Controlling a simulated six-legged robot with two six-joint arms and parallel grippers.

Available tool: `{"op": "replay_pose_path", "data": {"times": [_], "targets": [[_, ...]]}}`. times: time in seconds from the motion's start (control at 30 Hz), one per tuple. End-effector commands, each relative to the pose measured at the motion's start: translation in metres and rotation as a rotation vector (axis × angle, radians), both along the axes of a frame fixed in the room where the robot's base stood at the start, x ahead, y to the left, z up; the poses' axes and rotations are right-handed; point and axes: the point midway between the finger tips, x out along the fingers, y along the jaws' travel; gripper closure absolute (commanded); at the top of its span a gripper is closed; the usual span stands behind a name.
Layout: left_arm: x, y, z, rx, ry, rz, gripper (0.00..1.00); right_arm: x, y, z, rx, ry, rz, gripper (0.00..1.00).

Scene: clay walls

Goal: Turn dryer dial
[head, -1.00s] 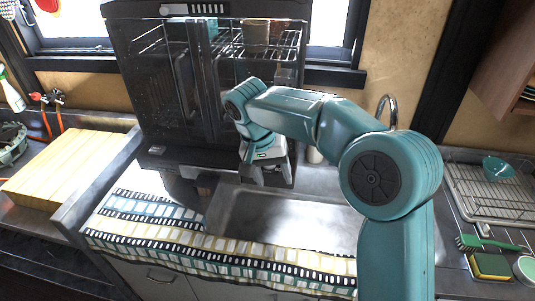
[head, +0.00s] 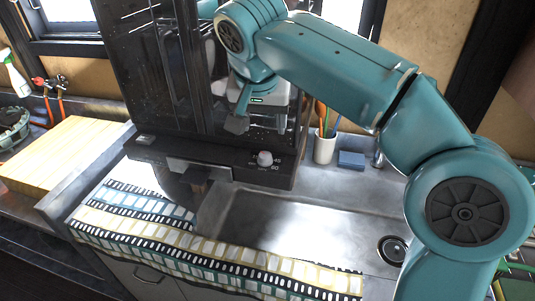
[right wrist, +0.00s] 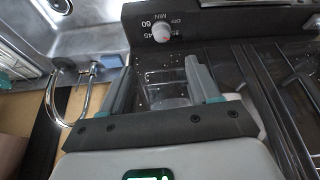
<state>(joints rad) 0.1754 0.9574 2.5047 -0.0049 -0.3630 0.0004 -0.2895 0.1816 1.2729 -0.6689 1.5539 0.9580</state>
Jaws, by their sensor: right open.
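The dish dryer (head: 150,80) is a dark cabinet with clear doors behind the sink. Its dial (head: 265,158) is a small whitish knob at the right of the lower front panel, with numbers beside it. My right gripper (head: 258,122) is open and empty, above the dial in the head view and apart from it. In the right wrist view the dial (right wrist: 162,31) shows beyond the spread fingertips (right wrist: 160,72), with "60", "45" and "OFF" marks around it. Part of the dryer is hidden behind my right arm. My left gripper is not in view.
The sink (head: 290,215) lies below the dryer. A patterned towel (head: 190,235) covers the counter's front edge. A wooden board (head: 65,155) lies at the left. A white cup with utensils (head: 324,147) and a blue sponge (head: 351,160) stand right of the dryer.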

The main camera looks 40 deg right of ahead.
Motion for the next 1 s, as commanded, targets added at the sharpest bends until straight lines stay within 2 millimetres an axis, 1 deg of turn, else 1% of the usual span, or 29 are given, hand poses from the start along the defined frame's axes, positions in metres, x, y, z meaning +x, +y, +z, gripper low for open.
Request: {"op": "replay_pose_path", "data": {"times": [0.03,0.2,0.4,0.5,0.7,0.93,0.97,1.0], "targets": [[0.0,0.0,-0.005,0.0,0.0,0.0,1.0,0.003,-0.004,-0.016,-0.001,0.005,-0.002,0.39],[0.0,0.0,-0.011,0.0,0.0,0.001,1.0,0.015,-0.015,-0.054,0.0,0.007,0.0,0.39],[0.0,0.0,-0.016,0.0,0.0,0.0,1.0,0.027,-0.027,-0.091,0.001,0.005,0.002,0.39],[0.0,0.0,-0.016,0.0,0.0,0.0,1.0,0.031,-0.031,-0.104,0.0,0.005,0.003,0.39],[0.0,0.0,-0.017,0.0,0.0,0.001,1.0,0.036,-0.035,-0.116,0.0,0.002,0.004,0.39],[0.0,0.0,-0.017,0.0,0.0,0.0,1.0,0.036,-0.035,-0.116,0.001,0.002,0.004,0.39],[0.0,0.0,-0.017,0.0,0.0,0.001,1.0,0.036,-0.035,-0.116,0.001,0.002,0.004,0.42],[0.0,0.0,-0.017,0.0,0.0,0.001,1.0,0.036,-0.035,-0.116,0.001,0.002,0.004,0.55]]}}
